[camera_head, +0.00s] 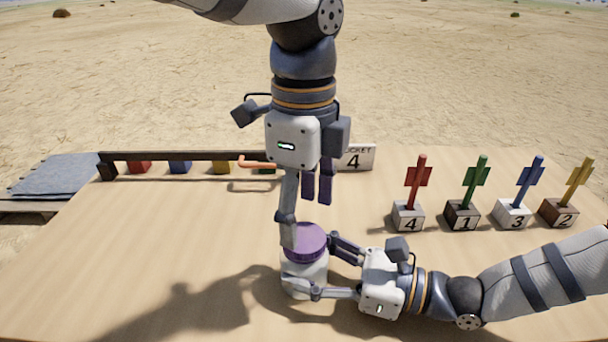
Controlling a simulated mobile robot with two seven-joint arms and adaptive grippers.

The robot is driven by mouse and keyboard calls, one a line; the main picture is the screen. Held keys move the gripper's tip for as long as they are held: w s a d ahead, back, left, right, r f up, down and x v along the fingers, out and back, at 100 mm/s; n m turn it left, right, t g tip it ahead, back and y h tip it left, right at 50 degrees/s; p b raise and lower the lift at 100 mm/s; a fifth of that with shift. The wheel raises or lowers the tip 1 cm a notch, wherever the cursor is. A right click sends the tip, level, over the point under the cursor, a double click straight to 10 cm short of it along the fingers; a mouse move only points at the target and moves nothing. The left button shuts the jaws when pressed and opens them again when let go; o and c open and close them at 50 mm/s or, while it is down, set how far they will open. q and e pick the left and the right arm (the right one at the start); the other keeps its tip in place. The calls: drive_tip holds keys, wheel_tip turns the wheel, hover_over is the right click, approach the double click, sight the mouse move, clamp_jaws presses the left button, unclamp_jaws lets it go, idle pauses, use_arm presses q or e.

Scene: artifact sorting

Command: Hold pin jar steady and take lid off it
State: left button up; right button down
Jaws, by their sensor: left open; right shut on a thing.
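The pin jar (305,272) is a white jar standing upright near the table's front middle. Its purple lid (309,243) sits on top. My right gripper (318,268) comes in from the right, low down, and is shut on the jar's body, one finger on the near side and one on the far side. My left gripper (305,222) points down from above the jar and is open. One of its fingers reaches down to the lid's left edge; whether it touches is unclear. Its other fingers hang behind and above the lid.
Red, green, blue and yellow pegs stand in numbered blocks (408,216) at the right. A dark rail (185,156) with coloured blocks, an orange hook (258,163) and a "4" sign (357,158) are at the back. The table's left front (110,270) is clear.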

sight(304, 237)
use_arm(q)
drive_tip(key=shift+f, duration=1.9)
drive_tip(key=c, duration=1.2)
drive_tip(key=n, duration=0.8)
drive_tip(key=shift+n, duration=0.3)
drive_tip(key=n, duration=0.3)
drive_tip(key=shift+n, duration=0.4)
drive_tip(key=n, duration=0.4)
drive_tip(key=shift+n, duration=0.4)
